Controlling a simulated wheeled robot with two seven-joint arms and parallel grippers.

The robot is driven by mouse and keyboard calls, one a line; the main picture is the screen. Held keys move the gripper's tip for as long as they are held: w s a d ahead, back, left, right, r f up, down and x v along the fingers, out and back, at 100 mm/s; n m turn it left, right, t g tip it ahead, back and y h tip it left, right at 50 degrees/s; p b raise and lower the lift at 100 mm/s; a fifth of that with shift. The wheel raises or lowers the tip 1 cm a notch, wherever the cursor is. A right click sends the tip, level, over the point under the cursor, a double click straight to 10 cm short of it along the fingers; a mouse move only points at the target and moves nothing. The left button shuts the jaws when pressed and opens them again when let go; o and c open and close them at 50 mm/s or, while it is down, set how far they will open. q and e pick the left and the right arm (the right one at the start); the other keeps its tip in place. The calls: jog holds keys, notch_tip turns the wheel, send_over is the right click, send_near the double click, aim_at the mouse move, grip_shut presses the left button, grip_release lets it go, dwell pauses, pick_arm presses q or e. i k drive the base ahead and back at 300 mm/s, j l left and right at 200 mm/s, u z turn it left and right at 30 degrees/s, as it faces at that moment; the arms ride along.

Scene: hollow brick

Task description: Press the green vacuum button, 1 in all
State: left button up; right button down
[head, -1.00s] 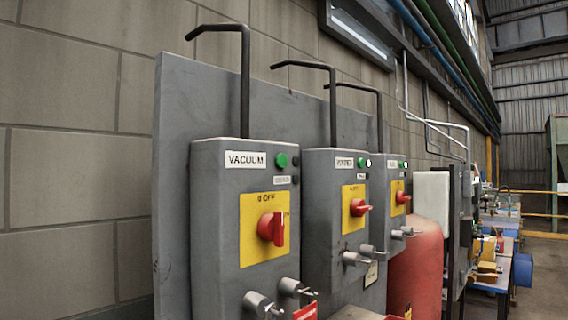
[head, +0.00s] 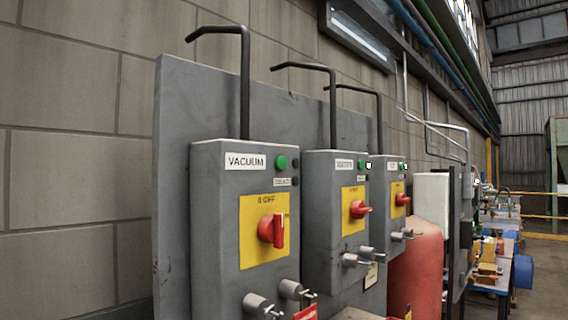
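The green vacuum button (head: 281,162) is a small round green button at the upper right of the nearest grey control box (head: 215,230). It sits just right of the white label reading VACUUM (head: 245,161). Neither of my grippers shows in the head view.
Two similar grey boxes stand to the right, each with a green button, one on the middle box (head: 361,164). Metal connectors (head: 295,289) stick out below the switch. A red tank (head: 417,262) stands further right. The space before the boxes looks clear.

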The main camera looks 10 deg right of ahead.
aim_at(280, 162)
jog(key=k, duration=0.65)
jog(key=z, duration=1.65)
jog(key=i+j, duration=0.1)
jog(key=j, duration=0.7)
jog(key=i+j, duration=0.15)
jog(key=j, duration=0.25)
jog(key=i+j, duration=0.1)
jog(key=j, duration=0.3)
